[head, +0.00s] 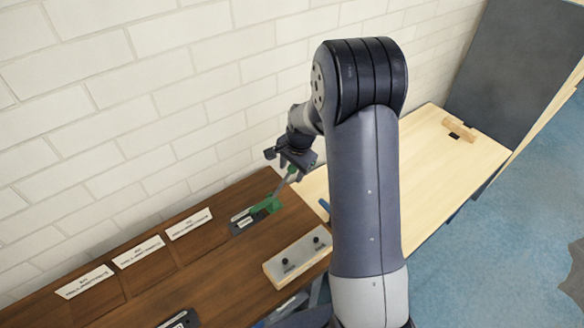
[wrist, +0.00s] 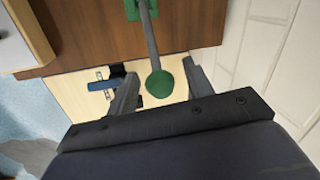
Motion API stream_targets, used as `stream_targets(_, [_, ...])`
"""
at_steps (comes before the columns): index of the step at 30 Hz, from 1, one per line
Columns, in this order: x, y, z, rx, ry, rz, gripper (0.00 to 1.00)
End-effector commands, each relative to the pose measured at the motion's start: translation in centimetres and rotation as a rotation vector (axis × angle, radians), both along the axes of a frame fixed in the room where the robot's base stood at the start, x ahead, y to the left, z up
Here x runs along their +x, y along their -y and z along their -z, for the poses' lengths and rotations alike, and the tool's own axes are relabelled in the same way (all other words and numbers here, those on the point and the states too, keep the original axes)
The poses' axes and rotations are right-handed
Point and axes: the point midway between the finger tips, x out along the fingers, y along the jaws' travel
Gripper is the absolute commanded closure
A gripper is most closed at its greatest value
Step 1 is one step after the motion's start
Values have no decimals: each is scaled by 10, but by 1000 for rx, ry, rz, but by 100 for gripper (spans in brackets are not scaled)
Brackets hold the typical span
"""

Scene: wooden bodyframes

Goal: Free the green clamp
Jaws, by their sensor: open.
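The green clamp (head: 268,205) sits near the far right end of the dark brown board, beside a dark plate with a label. In the wrist view its green base (wrist: 133,8) is at the top edge, partly cut off. A grey lever runs from it to a round green knob (wrist: 160,83). My gripper (head: 287,172) is above the clamp in the head view. In the wrist view my gripper (wrist: 160,75) is open, with one finger on each side of the knob. Both fingers appear apart from the knob.
A pale block with two black knobs (head: 298,256) stands on the brown board. White label plates (head: 138,252) lie along the wall side. A light wooden table (head: 440,150) adjoins the board and holds a small wooden piece (head: 460,129). A white brick wall (head: 120,100) runs close behind.

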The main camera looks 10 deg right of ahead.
Motion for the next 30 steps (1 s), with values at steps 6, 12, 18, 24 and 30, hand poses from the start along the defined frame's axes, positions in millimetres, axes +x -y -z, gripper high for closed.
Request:
stream_targets(6, [0, 0, 1, 0, 0, 0, 51])
stream_targets(12, [0, 0, 1, 0, 0, 0, 65])
stream_targets(18, [0, 0, 0, 0, 0, 0, 81])
stream_targets(24, [0, 0, 0, 0, 0, 0, 98])
stream_targets(30, [0, 0, 0, 0, 0, 0, 100])
